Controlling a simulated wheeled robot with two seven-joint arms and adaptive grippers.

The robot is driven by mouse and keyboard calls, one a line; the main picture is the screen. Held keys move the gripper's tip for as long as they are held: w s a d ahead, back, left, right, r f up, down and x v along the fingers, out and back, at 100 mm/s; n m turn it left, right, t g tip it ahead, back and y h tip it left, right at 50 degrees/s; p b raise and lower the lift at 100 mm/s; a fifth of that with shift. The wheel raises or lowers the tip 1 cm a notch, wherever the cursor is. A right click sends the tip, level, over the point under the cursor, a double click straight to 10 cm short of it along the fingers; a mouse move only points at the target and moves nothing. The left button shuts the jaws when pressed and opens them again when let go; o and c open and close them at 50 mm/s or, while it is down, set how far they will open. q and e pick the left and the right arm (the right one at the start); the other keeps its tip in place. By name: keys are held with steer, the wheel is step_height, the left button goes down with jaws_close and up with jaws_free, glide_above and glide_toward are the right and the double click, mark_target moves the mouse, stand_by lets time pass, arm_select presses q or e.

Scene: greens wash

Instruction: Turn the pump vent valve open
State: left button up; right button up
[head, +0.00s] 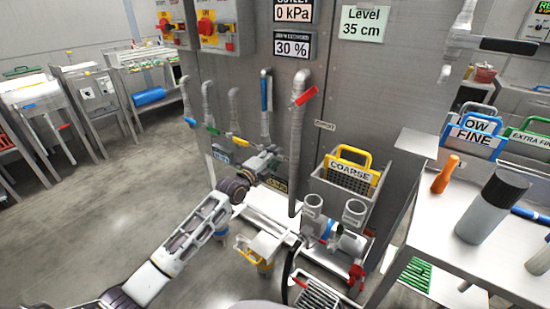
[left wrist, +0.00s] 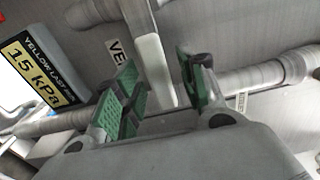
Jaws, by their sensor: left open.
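My left gripper (head: 268,158) reaches low against the grey cabinet in the head view, among the pipes. In the left wrist view its two green-padded fingers (left wrist: 165,95) are open and apart. A pale flat bar (left wrist: 153,62), which looks like the vent valve's lever, runs down into the gap between the fingers. It stands beside a label (left wrist: 117,52) of which only "VE" shows. I cannot tell whether either pad touches the bar. In the head view the gripper and arm hide this valve. My right gripper is not in view.
A pipe with a red handle (head: 304,96) stands just right of the gripper. A yellow-handled COARSE basket (head: 345,183) is further right. A "YELLOW LAST 15 kPa" sign (left wrist: 38,72) is close by in the left wrist view. A steel bench (head: 415,212) is at right; open floor lies left.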

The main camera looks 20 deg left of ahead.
arm_select(q)
steer(key=shift+w+d, duration=0.15)
steer(key=shift+w, duration=0.2)
jaws_close()
stand_by(0.3)
